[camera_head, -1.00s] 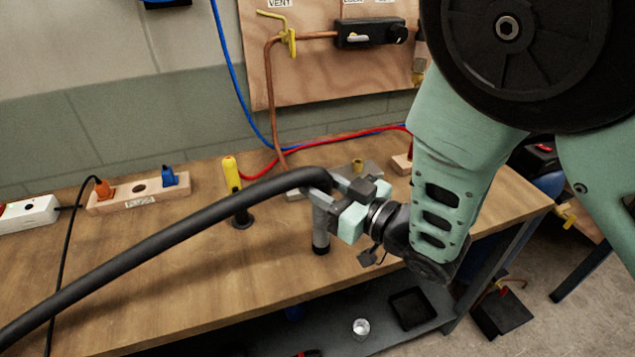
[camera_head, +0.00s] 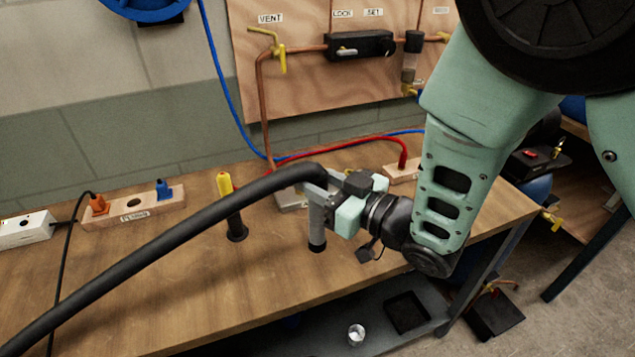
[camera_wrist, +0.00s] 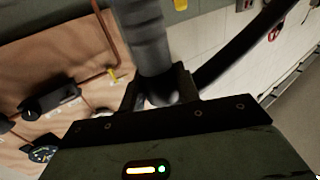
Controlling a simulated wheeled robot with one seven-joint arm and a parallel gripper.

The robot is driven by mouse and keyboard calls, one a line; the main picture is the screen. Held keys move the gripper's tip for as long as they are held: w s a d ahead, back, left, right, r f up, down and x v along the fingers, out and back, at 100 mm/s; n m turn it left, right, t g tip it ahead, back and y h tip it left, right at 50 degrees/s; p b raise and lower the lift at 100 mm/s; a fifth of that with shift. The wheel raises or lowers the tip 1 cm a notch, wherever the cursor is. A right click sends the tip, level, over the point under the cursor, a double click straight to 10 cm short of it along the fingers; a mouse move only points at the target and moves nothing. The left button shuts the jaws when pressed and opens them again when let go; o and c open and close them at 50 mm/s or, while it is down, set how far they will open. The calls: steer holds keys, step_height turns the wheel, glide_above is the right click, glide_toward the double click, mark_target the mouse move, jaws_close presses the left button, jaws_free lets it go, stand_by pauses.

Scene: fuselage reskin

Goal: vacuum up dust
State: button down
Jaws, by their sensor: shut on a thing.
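My gripper (camera_head: 333,197) is shut on a grey vacuum nozzle (camera_head: 317,228) with a thick black hose (camera_head: 190,235) running from its top to the lower left. The nozzle points down, with its dark tip close over the wooden bench; whether it touches cannot be told. In the wrist view the grey nozzle (camera_wrist: 145,45) stands between the fingers (camera_wrist: 160,95), and the hose (camera_wrist: 240,45) runs off to the upper right. I cannot make out any dust on the bench.
On the workbench (camera_head: 180,285) a yellow-handled tool (camera_head: 225,185) stands upright left of the nozzle. A wooden block with plugs (camera_head: 135,205) lies farther left. A metal block (camera_head: 290,198) is behind the nozzle. Red and blue hoses run along the back. The front bench top is clear.

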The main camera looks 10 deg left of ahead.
mark_target(318, 172)
steer(key=shift+r+p, duration=1)
steer(key=shift+r, duration=0.75)
